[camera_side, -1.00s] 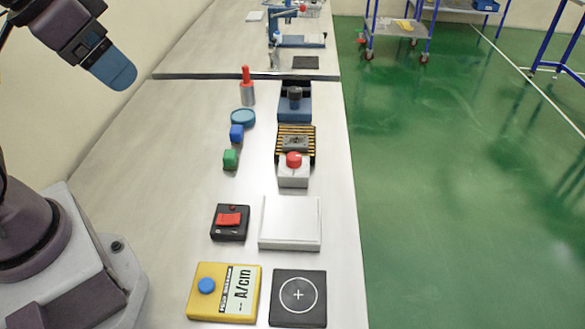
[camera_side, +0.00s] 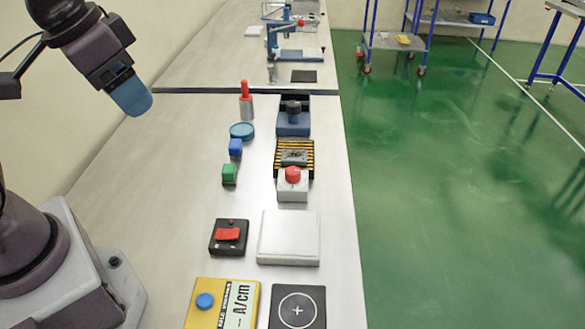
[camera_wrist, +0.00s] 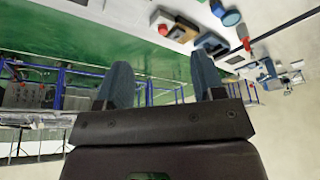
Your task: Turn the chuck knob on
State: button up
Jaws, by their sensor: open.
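My gripper (camera_side: 133,98) hangs at the upper left of the side view, well apart from the box and touching nothing. In the wrist view my gripper (camera_wrist: 161,82) shows two blue fingers spread apart with nothing between them. The blue box (camera_wrist: 211,44) also shows there, beyond the fingers at the upper right.
A slatted black and yellow unit (camera_side: 295,158) and a white box with a red button (camera_side: 292,184) stand in front of the knob box.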

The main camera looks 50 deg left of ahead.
jog(key=w+f+n+g, duration=0.25)
jog(key=w+f, duration=0.35)
jog(key=w, duration=0.7)
jog(key=n+g, duration=0.2)
jog(key=n, duration=0.5)
send_near(293, 170)
jog(key=shift+m+t, duration=0.25)
jog(key=f, duration=0.9)
jog(key=shift+s+f, duration=0.25)
jog(key=shift+f, duration=0.15)
jog(key=c, duration=0.9)
